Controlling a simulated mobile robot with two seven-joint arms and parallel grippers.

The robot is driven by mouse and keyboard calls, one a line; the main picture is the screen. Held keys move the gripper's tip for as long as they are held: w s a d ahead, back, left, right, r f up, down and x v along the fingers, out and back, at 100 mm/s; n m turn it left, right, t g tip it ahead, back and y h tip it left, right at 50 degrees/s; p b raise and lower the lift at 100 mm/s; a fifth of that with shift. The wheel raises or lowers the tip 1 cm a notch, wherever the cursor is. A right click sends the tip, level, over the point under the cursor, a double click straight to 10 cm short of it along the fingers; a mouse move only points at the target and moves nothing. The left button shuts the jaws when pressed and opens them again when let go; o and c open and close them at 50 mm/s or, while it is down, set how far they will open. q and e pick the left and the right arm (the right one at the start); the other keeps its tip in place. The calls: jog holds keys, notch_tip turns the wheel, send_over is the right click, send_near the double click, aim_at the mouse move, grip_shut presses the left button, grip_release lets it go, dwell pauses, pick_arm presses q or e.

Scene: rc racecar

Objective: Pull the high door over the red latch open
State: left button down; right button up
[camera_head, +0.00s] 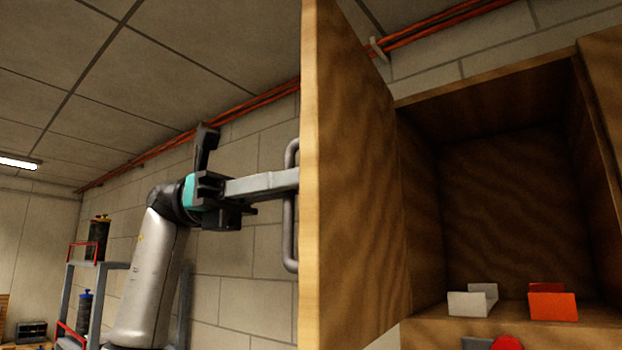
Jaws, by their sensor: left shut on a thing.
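The high wooden door (352,190) stands wide open, swung out toward me, with its inner face to the right. A grey bar handle (290,225) is on its outer side. My left gripper (282,183) is shut on the handle; its fingertips are at the handle, partly hidden near the door's edge. The open wooden cabinet (510,190) shows its inside to the right of the door. A red latch part (507,343) shows at the bottom edge, mostly cut off. My right gripper is not in view.
Inside the cabinet stand a white bracket (472,302) and an orange-red bracket (552,304). A shelf rack (97,290) with dark canisters stands at the left. Red pipes (215,125) run along the brick wall.

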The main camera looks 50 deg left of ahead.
pick_arm(q)
jog(key=shift+a, duration=0.15)
jog(key=c, duration=1.2)
grip_release()
jog(key=shift+o, duration=0.2)
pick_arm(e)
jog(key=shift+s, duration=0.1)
